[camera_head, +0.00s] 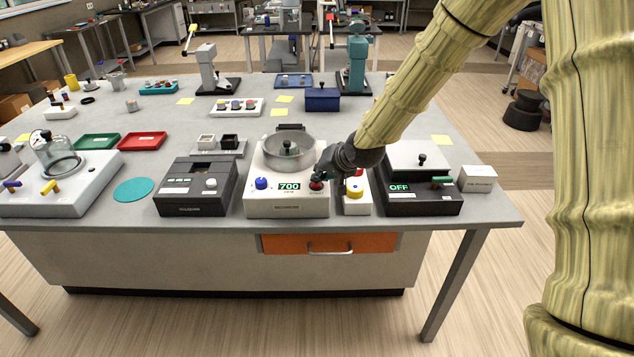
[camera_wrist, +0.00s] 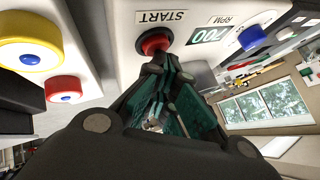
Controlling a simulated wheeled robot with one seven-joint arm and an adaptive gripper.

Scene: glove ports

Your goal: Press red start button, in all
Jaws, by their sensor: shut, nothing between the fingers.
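The red start button (camera_head: 316,186) is on the front right of a white machine (camera_head: 262,206) with a round lidded bowl, a blue knob (camera_head: 261,183) and a green "700" display (camera_head: 289,187). In the wrist view the red button (camera_wrist: 155,41) sits beside a "START" label (camera_wrist: 161,16). My gripper (camera_head: 321,177) is shut and empty, its fingertips right at the button. In the wrist view the closed fingertips (camera_wrist: 156,64) overlap the button's edge; I cannot tell whether they touch it or whether it is pressed in.
A white box right of the machine carries a yellow button (camera_head: 355,187) and another red button (camera_wrist: 63,89), close beside my gripper. A dark "OFF" device (camera_head: 420,205) stands farther right, and a dark grey device (camera_head: 190,202) stands left. A teal disc (camera_head: 133,189) lies on the table.

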